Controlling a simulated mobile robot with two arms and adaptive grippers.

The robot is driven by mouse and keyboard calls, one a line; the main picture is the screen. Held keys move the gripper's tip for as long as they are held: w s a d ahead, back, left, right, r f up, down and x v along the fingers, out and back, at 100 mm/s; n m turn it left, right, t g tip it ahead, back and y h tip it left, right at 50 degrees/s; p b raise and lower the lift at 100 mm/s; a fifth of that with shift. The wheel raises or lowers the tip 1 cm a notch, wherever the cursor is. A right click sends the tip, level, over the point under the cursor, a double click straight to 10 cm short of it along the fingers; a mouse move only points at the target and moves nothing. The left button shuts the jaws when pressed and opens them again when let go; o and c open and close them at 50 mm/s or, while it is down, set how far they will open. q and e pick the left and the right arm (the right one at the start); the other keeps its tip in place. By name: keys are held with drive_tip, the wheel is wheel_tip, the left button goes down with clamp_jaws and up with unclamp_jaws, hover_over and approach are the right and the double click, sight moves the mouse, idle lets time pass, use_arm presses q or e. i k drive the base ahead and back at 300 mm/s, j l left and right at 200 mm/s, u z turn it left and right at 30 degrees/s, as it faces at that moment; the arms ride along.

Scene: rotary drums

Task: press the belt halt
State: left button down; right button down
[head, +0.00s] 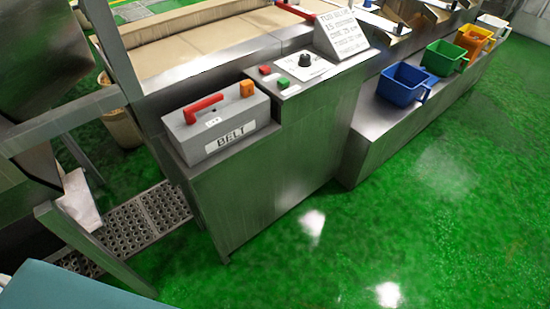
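A grey control box (222,124) labelled BELT sits on the near end of a steel cabinet. A red lever-like handle (203,105) lies along its top at the left, and an orange button (247,88) is at its right end. A small label with dark marks (213,122) is between them. No label that I can read says halt. Behind the box, a sloped panel (305,70) carries a red button (265,69), a green button (283,82) and a black knob (305,60). Neither of my grippers is in view.
A white sign (342,33) stands behind the panel. Blue (404,83), green (444,57) and yellow (472,40) bins stand on a steel ledge at right. A perforated metal step (150,216) and steel frame are at left. The green floor (400,200) in front is clear.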

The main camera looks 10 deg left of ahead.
sight(264, 70)
drive_tip(key=i+u, duration=0.15)
drive_tip(key=u, duration=0.2)
drive_tip(key=i+l+u, duration=0.1)
drive_tip(key=u, duration=0.3)
drive_tip(key=l+u, duration=0.2)
drive_tip(key=u, duration=0.15)
drive_tip(key=i+l+u, duration=0.1)
drive_tip(key=l, duration=0.25)
drive_tip(key=i+l+u, duration=0.1)
drive_tip(key=i+l, duration=0.15)
drive_tip(key=l, duration=0.15)
drive_tip(key=i+l+u, duration=0.1)
drive_tip(key=l, duration=0.3)
drive_tip(key=i+l+u, duration=0.15)
drive_tip(key=l, duration=0.25)
drive_tip(key=i+l+u, duration=0.1)
drive_tip(key=l, duration=0.3)
drive_tip(key=i+l+u, duration=0.1)
drive_tip(key=l, duration=0.35)
drive_tip(key=i+l, duration=0.15)
drive_tip(key=l, duration=0.2)
drive_tip(key=i+l, duration=0.1)
drive_tip(key=l, duration=0.25)
drive_tip(key=k+j+u, duration=0.15)
drive_tip(key=u, duration=0.35)
